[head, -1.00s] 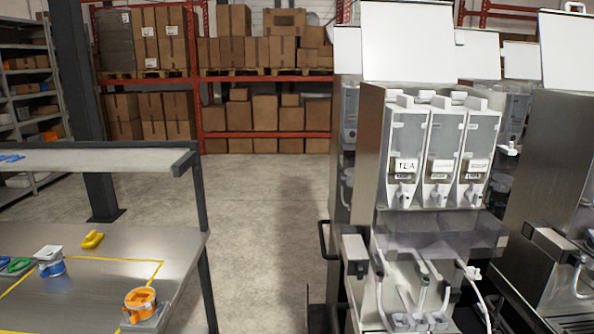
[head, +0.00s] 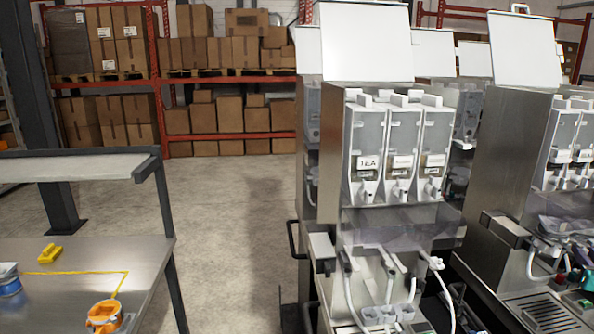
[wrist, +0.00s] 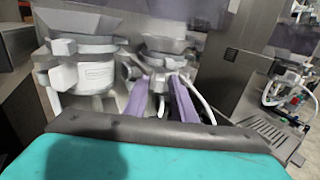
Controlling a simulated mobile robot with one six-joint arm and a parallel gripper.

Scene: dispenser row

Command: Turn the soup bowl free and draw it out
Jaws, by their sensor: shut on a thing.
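In the wrist view my gripper (wrist: 159,86) reaches forward with two purple fingers from a teal body. Its fingers are closed on a part at the lower front of a pale mixing bowl (wrist: 166,60), taken as the soup bowl. The bowl sits upright in the machine, with a grey funnel-like top. The fingers hide part of its lower front. I cannot tell from this view whether it is locked or turned. In the head view a teal part (head: 588,281) shows at the right edge; I cannot tell whether it is my gripper.
A second white bowl (wrist: 85,70) stands close to the left of the fingers. A white hose (wrist: 200,100) runs just right of them. A drip tray (wrist: 270,130) lies further right.

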